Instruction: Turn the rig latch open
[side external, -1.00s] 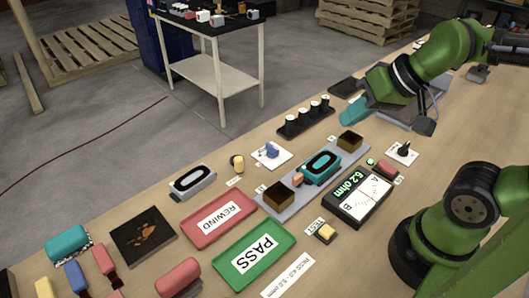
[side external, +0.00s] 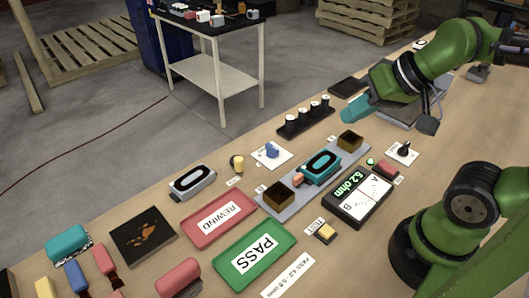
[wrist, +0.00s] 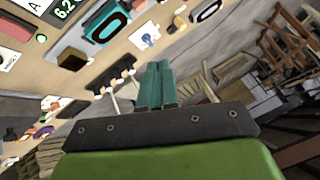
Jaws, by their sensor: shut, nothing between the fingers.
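The rig is a grey plate (side external: 318,184) with two brown open boxes (side external: 278,194) and a teal block with a dark oval ring (side external: 321,166) between them. A small orange-pink piece (side external: 298,179) sits beside the teal block. A blue knob on a white plate (side external: 271,151) lies behind the rig, and a black knob on a white plate (side external: 404,151) lies to its right. Which of these is the latch I cannot tell. My gripper (side external: 352,112), with teal fingers, is shut and empty, above the bench and apart from the rig. The fingers (wrist: 155,84) also show in the wrist view.
A black rack with several white-topped cylinders (side external: 306,119) stands close to my gripper. Red REWIND (side external: 201,237) and green PASS (side external: 224,262) trays lie to the left.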

